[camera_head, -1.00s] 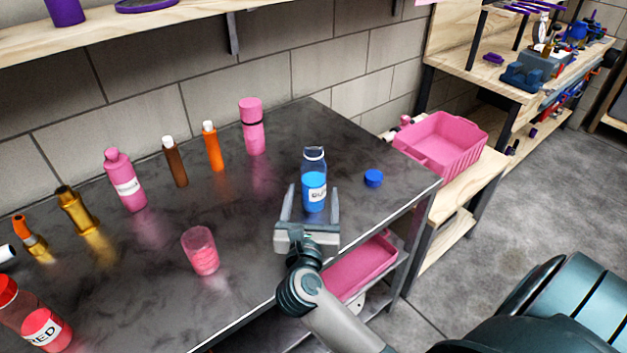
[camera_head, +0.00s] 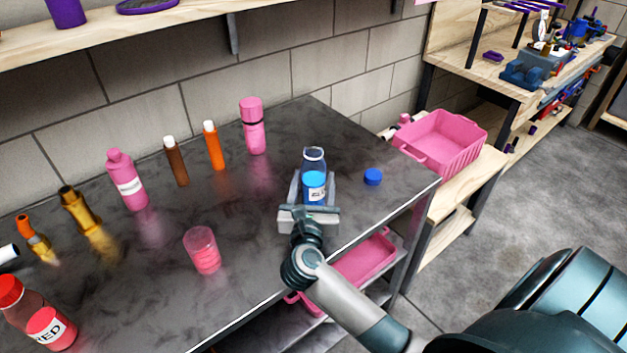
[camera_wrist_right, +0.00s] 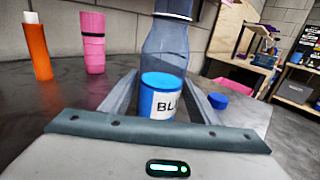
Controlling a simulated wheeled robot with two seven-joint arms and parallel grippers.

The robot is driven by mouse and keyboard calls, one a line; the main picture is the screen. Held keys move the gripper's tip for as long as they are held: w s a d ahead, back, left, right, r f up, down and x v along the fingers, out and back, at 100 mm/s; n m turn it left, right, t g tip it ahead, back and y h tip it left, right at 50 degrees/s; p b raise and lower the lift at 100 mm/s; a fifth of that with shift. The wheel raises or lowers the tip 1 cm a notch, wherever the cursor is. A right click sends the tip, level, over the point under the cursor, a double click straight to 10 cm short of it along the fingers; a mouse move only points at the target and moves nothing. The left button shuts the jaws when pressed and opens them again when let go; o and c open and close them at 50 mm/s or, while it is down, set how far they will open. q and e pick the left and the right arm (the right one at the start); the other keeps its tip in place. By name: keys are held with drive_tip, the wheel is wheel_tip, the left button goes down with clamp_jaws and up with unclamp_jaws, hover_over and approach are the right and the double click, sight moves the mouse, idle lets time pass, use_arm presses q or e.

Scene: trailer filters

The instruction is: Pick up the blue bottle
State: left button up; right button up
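The blue bottle (camera_head: 314,178) stands upright near the right end of the dark metal table. It is clear, with blue liquid, a white label and an uncapped top. In the right wrist view the bottle (camera_wrist_right: 166,75) stands straight ahead, its neck cut off by the top edge. My right gripper (camera_head: 313,196) is level and low over the table, with one finger on each side of the bottle. The fingers look open around it, and I cannot tell whether they touch it. A blue cap (camera_head: 373,176) lies to the right. My left gripper is not in view.
A pink cup (camera_head: 202,249) and a red bottle (camera_head: 38,315) stand to the left. Pink (camera_head: 253,126), orange (camera_head: 213,146) and brown (camera_head: 176,161) bottles stand behind. A pink crate (camera_head: 443,140) sits beyond the table's right edge. Bare tabletop lies between cup and bottle.

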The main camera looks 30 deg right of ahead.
sight(314, 168)
drive_tip(key=c, duration=0.9)
drive_tip(key=shift+r, duration=0.35)
drive_tip(key=shift+r, duration=1.85)
drive_tip(key=shift+s+d+r, duration=1.1)
drive_tip(key=shift+s+d, duration=0.25)
drive_tip(key=shift+s+d+r, duration=1.1)
drive_tip(key=shift+s+d, duration=0.2)
drive_tip(key=shift+d, duration=0.1)
drive_tip(key=shift+s+d+r, duration=1.1)
drive_tip(key=shift+s+d, duration=0.25)
